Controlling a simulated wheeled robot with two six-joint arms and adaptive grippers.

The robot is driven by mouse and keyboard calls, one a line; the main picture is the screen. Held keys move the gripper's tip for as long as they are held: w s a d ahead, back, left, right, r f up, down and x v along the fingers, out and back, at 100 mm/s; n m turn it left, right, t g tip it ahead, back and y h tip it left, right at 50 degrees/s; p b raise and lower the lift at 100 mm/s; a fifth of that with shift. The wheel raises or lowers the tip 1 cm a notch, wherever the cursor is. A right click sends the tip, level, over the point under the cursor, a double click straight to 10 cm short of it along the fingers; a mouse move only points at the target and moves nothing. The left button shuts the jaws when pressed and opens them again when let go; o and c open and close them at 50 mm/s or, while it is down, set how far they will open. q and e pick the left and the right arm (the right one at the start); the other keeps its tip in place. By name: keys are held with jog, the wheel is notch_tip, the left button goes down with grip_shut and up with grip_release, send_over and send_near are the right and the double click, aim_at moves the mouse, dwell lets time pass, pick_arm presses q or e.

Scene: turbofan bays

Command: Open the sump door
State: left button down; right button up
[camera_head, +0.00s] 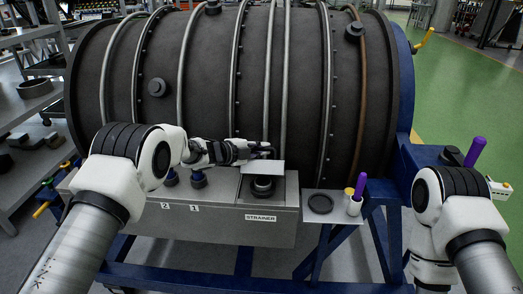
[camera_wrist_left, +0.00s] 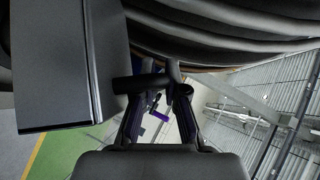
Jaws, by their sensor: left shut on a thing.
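The grey sump box (camera_head: 215,222) stands below the dark engine drum, with a STRAINER label on its front. A light flat plate, which looks like the sump door (camera_head: 263,167), lies above a dark round strainer cap (camera_head: 263,188). My left gripper (camera_head: 268,150) is at the far edge of this plate, against the drum. In the left wrist view, the left gripper (camera_wrist_left: 158,95) is shut on a short dark bar, which looks like the door handle (camera_wrist_left: 138,84). The bar reaches toward a grey panel at the left. My right gripper is not visible; only its arm shows.
The engine drum (camera_head: 210,75) is close behind the left gripper. Two dark caps (camera_head: 198,179) stand left of the strainer. A small shelf (camera_head: 327,211) at the right holds a black ring (camera_head: 320,204) and a white cup with a purple item (camera_head: 356,200). The blue stand (camera_head: 375,235) is below.

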pick_arm(q)
jog(key=c, duration=1.5)
grip_release()
jog(key=shift+d, duration=0.1)
jog(key=v, duration=1.2)
